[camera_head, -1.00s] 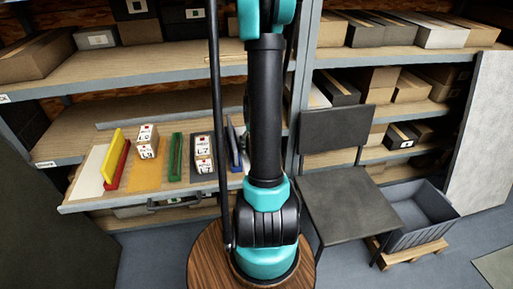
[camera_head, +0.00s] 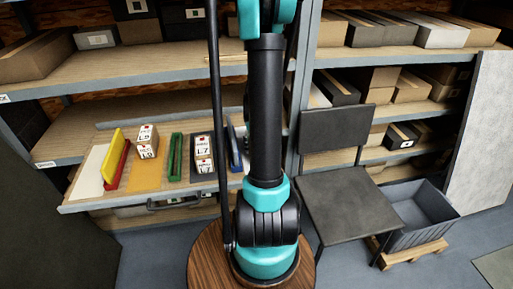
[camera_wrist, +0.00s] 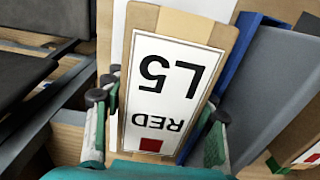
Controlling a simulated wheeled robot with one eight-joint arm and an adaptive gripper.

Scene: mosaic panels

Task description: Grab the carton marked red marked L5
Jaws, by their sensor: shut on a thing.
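The carton marked RED L5 (camera_wrist: 160,88) fills the middle of the wrist view. It is a tan carton with a white label that reads upside down, with a small red square near its lower edge. My gripper (camera_wrist: 159,108) has a finger against each side of the carton and is shut on it. In the head view my own arm hides the gripper and this carton.
A blue divider (camera_wrist: 232,62) and a grey-blue panel (camera_wrist: 272,92) stand close on the right. In the head view, other labelled cartons (camera_head: 148,140) (camera_head: 203,152) stand on the pulled-out shelf, between yellow, red and green dividers. A dark chair (camera_head: 345,205) stands right of my arm.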

